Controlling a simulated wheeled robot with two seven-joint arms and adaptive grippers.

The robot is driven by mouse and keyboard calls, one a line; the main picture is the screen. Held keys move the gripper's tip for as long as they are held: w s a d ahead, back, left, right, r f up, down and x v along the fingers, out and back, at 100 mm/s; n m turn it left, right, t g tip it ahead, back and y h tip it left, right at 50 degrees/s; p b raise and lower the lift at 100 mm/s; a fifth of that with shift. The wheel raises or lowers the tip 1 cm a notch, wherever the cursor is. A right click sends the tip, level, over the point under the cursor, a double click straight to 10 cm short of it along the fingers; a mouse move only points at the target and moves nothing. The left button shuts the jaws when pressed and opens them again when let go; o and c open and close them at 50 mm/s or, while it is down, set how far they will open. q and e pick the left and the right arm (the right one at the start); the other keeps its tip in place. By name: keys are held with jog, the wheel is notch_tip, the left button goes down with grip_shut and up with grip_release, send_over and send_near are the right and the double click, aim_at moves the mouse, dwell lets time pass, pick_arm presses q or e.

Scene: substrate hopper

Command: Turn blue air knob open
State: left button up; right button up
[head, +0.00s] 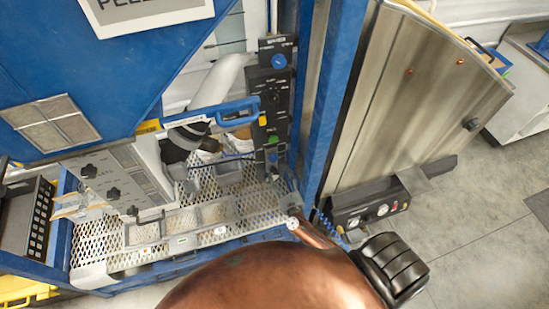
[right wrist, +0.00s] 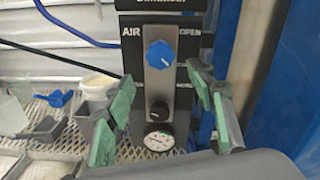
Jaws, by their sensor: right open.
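In the head view a small blue knob (head: 273,157) low on the dark panel column seems to be the same one. My right gripper (right wrist: 162,88) is open and empty, its green-padded fingers apart on either side of the panel. The knob shows beyond and above the fingers; no contact is visible. In the head view the right gripper (head: 281,185) is small and partly hidden. My left gripper is not in view.
Below the knob are a black knob (right wrist: 158,110) and a white gauge (right wrist: 158,140). Another blue knob (head: 278,61) sits at the column's top, with a green knob (head: 272,140) lower. A blue post (head: 325,100) stands close right; a mesh shelf (head: 110,235) lies left.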

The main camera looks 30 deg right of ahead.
aim_at(275, 160)
jog(key=w, duration=0.1)
jog(key=w+r, duration=0.1)
jog(key=m, duration=0.1)
jog(key=shift+w+d+r, duration=0.15)
jog(key=shift+w+d, duration=0.1)
jog(key=shift+w, duration=0.15)
jog(key=x, duration=0.4)
jog(key=shift+w+d+p, duration=0.1)
jog(key=shift+w+p, duration=0.15)
jog(key=shift+p, duration=0.05)
jog(key=shift+w, duration=0.25)
jog(key=shift+w+d, duration=0.1)
jog(key=shift+c, duration=1)
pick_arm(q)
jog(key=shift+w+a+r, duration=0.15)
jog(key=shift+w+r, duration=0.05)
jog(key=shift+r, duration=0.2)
pick_arm(e)
jog(key=c, duration=1)
